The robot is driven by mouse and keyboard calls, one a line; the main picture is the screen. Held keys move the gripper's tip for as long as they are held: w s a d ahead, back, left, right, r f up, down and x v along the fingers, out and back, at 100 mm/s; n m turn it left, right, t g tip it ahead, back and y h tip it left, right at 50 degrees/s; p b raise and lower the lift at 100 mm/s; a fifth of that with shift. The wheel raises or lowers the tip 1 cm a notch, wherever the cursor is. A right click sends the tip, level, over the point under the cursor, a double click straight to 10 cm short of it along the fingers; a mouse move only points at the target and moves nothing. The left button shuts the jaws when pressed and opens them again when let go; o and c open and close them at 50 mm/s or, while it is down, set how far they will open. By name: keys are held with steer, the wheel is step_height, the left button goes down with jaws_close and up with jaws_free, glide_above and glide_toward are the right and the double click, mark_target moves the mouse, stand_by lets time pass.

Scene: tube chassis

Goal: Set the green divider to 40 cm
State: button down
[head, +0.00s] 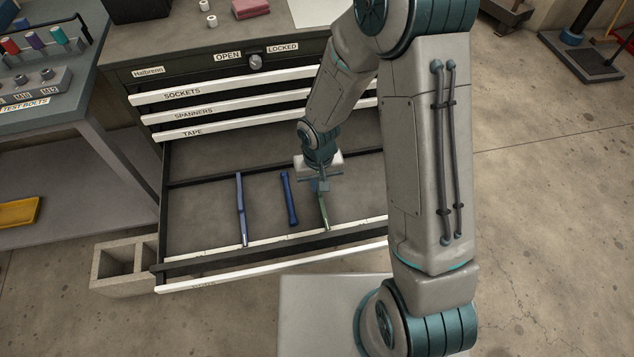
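The green divider (325,215) is a thin upright strip in the open bottom drawer (200,215). Its front end is near the pale strip (290,236) along the drawer front. My gripper (321,186) points down at the divider's rear part, which it hides. I cannot tell whether the fingers are closed on it. A blue divider (241,212) stands to the left, its front end at the same strip. Marks on the strip are too small to read.
A dark blue tool-like object (289,199) lies between the dividers. Closed drawers labelled SOCKETS, SPANNERS and TAPE (192,132) are above. A knob (255,62) sits between OPEN and LOCKED. A concrete block (122,267) stands left of the drawer. My arm covers the drawer's right side.

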steer(key=c, duration=1.5)
jaws_free()
step_height(320, 180, up, 14)
steer(key=p, duration=0.2)
steer(key=s+d+r+t+p, duration=0.1)
steer(key=s+d+r, duration=0.3)
steer(key=r, duration=0.2)
steer(key=s+d+r+m+t+p, duration=0.1)
steer(key=s+d+r+p, duration=0.1)
steer(key=s+d+r, duration=0.2)
steer(key=s+d+r+m+p, duration=0.1)
steer(key=s+d+r, duration=0.3)
steer(key=r, duration=0.5)
steer(key=shift+d+r+t+p, duration=0.4)
steer(key=shift+d+p, duration=0.35)
steer(key=shift+d, duration=0.2)
